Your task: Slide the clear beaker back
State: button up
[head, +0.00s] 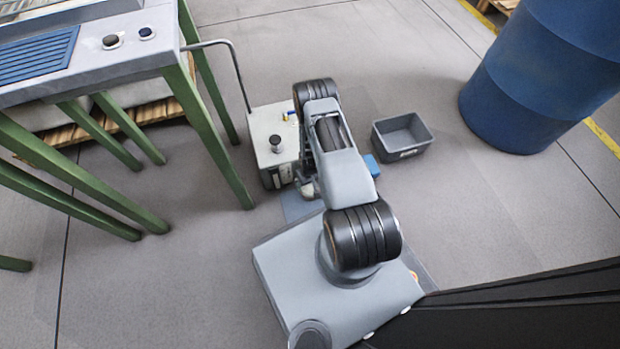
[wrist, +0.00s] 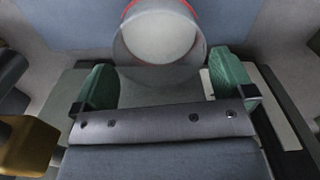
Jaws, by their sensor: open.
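The clear beaker (wrist: 158,38) shows at the top middle of the wrist view, with a red rim and a pale round inside. My gripper (wrist: 167,78) is open, with a green-padded finger to each side. The beaker's lower edge lies between and just beyond the fingertips, with space at both sides. I cannot tell whether anything touches it. In the head view my arm hides the beaker and most of the gripper.
A pale box with a black knob (head: 277,143) stands left of my arm. A grey bin (head: 402,137) and blue barrel (head: 545,75) stand to the right. A green-legged table (head: 88,45) is at left. A brown-gold block (wrist: 28,145) sits lower left in the wrist view.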

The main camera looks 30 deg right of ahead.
jog(key=b, duration=0.2)
send_over(310, 192)
jog(key=shift+w+f, duration=0.1)
jog(key=shift+f, duration=2.1)
jog(key=c, duration=0.8)
